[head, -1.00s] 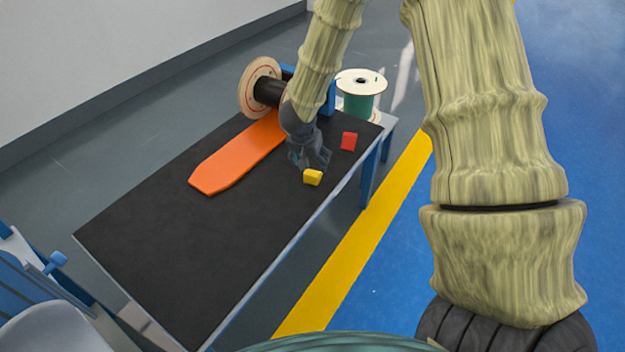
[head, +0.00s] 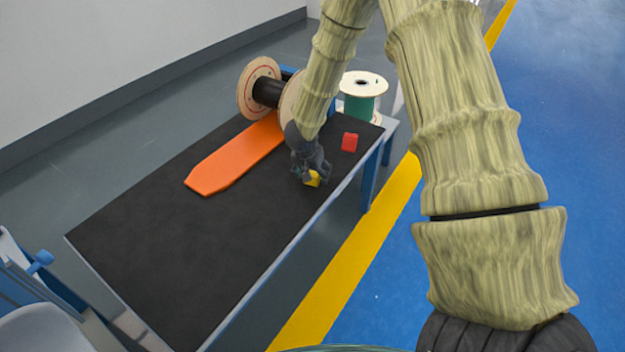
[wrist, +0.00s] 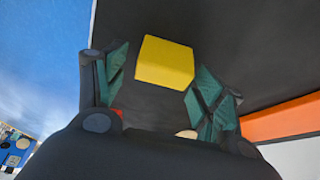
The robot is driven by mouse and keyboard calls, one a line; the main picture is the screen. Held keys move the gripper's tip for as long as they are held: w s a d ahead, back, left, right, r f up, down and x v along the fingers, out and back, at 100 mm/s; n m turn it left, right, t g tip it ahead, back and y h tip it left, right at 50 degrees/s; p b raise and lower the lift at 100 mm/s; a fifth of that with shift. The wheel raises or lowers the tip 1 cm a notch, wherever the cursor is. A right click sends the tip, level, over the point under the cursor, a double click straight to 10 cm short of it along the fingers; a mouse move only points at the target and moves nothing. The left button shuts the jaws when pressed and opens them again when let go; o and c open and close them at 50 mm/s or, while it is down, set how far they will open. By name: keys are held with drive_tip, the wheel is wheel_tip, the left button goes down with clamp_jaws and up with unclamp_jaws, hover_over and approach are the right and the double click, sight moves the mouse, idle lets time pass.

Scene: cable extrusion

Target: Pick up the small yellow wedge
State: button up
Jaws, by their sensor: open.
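The small yellow wedge (head: 313,180) lies on the black table top (head: 170,245) near its right edge. In the head view my gripper (head: 312,176) is right at it and partly covers it. In the wrist view the yellow wedge (wrist: 164,63) sits between the tips of my two green-padded fingers (wrist: 158,80). The fingers stand apart, with dark gaps showing on both sides of the wedge. My gripper is open and holds nothing.
A red block (head: 349,142) stands on the table behind and right of the wedge. An orange board (head: 228,165) lies to the left. A dark cable spool (head: 262,90) and a green spool (head: 361,100) stand at the far end. The near table top is clear.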

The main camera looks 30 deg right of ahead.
drive_tip(key=shift+r, duration=0.1)
drive_tip(key=shift+c, duration=0.2)
drive_tip(key=c, duration=1.1)
drive_tip(key=shift+r, duration=0.1)
